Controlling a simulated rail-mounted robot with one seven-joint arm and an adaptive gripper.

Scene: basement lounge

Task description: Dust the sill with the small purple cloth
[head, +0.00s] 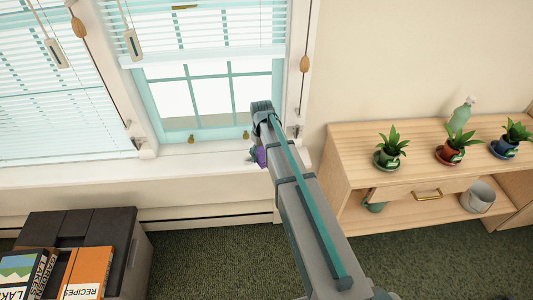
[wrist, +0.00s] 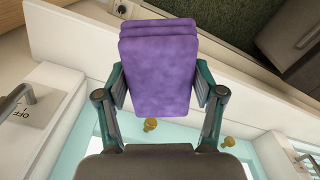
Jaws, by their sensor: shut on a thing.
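The small purple cloth (wrist: 160,65) is a folded pad held between the two teal fingers of my gripper (wrist: 160,85) in the wrist view. In the head view only a bit of the cloth (head: 260,157) shows beside my arm's end. The white sill (head: 180,173) runs below the windows, and my gripper is over its right part. In the wrist view the sill (wrist: 75,42) passes behind the cloth, which hides part of it. I cannot tell whether the cloth touches the sill.
Brass knobs (wrist: 150,124) sit on the window's lower frame near the sill. A wooden shelf (head: 350,140) with potted plants (head: 390,147) and a spray bottle (head: 461,112) stands right of the window. A dark cabinet (head: 85,228) with books (head: 88,272) stands below left. Blind cords hang beside the window.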

